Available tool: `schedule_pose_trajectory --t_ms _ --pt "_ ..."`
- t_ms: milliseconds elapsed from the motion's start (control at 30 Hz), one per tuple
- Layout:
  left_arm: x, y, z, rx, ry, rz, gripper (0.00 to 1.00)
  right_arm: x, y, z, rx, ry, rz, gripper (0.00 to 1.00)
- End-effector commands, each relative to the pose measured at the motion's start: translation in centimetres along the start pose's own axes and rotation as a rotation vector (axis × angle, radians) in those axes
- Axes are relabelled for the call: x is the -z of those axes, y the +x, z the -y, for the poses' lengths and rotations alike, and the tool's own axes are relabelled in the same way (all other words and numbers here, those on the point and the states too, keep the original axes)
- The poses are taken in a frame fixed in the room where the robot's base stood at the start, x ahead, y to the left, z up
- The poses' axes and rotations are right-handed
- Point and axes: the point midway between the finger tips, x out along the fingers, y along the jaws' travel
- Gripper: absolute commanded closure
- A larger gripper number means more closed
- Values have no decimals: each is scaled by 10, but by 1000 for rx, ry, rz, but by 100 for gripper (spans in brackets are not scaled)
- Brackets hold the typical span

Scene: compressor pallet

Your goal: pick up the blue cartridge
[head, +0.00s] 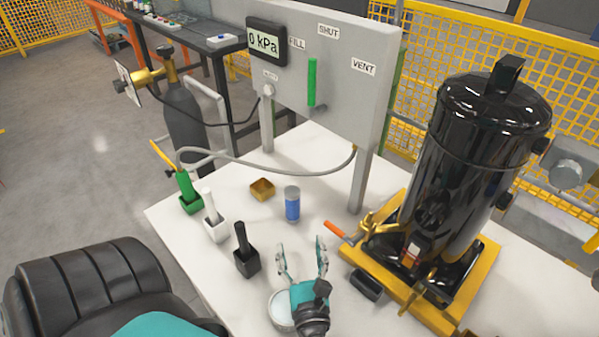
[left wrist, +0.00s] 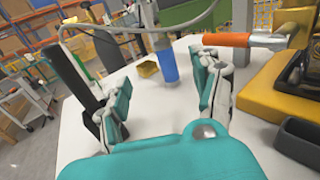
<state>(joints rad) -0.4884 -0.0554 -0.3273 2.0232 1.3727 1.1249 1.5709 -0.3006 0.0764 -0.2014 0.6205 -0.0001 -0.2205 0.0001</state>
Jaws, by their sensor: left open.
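The blue cartridge (head: 292,205) stands upright on the white table, blue with a pale grey top. In the left wrist view the cartridge (left wrist: 165,64) shows beyond and between my fingers, apart from both. My left gripper (head: 302,258) is open and empty, on the near side of the cartridge with a gap between them. Its two fingers also show in the left wrist view (left wrist: 165,100). My right gripper is not in view.
A small yellow box (head: 262,190) sits just left of the cartridge. Black (head: 246,262), white (head: 216,229) and green (head: 190,203) holders stand further left. The black compressor (head: 487,150) on its yellow pallet (head: 440,318) is at right. A grey hose (head: 270,167) arches behind the cartridge.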

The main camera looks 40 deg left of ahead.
Motion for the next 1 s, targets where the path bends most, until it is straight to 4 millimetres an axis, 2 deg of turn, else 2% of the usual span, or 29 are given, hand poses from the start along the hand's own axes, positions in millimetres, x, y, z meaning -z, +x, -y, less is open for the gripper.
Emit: schedule_pose_trajectory --t_ms 33,167,267,633,1000 --pt "7 0 0 0 0 0 35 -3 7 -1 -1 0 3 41" --pt "8 6 0 0 1 2 35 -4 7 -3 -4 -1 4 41" --pt "5 22 0 -1 1 5 35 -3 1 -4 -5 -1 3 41" --pt "4 101 0 0 0 4 35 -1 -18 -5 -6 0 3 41" --pt "3 135 0 0 2 4 35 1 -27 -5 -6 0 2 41"
